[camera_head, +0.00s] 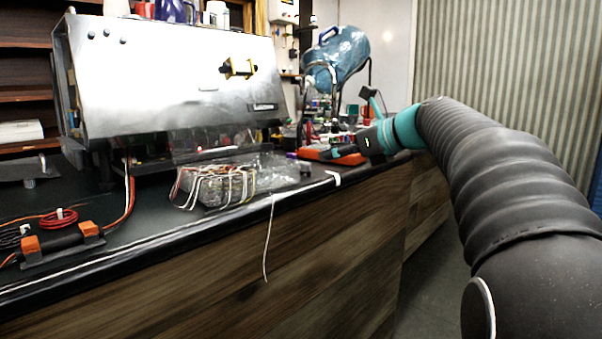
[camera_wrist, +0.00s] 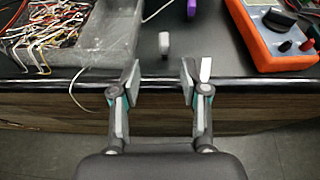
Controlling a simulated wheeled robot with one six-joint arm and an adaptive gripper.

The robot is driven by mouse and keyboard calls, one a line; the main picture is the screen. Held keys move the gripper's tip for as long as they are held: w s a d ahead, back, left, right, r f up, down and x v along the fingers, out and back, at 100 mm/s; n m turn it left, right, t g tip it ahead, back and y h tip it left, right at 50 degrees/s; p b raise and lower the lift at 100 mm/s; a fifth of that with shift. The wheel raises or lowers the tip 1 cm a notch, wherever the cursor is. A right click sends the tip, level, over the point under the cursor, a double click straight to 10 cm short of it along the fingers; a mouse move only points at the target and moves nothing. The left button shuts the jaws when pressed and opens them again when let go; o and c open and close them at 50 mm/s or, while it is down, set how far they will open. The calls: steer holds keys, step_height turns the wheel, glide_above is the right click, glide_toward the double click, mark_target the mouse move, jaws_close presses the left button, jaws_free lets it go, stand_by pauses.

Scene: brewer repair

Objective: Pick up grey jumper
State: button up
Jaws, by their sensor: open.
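A small grey piece that looks like the grey jumper (camera_wrist: 164,43) stands on the black counter, a little in from the front edge. It also shows in the head view (camera_head: 305,169), small and partly unclear. My gripper (camera_wrist: 160,80) is open and empty, its two fingers over the counter's front edge. The grey piece lies beyond the fingertips, roughly in line with the gap between them, and is not touched. A white piece (camera_wrist: 205,69) shows right beside the right finger at the counter edge; the head view shows it too (camera_head: 334,178).
A clear tray (camera_wrist: 112,42) with several coloured wires (camera_wrist: 45,25) lies left of the gripper. An orange multimeter (camera_wrist: 262,44) lies to the right. A purple object (camera_wrist: 192,8) is farther back. A metal brewer (camera_head: 170,80) stands behind. A thin white wire (camera_head: 268,240) hangs over the counter front.

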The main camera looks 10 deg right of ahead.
mark_target(309, 163)
steer(key=x, duration=0.5)
steer(key=shift+w+a+f, duration=0.2)
steer(key=shift+d+x, duration=0.15)
steer(key=shift+x, duration=1.3)
steer(key=shift+d+x, duration=0.15)
steer(key=shift+x, duration=1.3)
steer(key=shift+w+f, duration=0.1)
steer(key=shift+f, duration=0.05)
jaws_close()
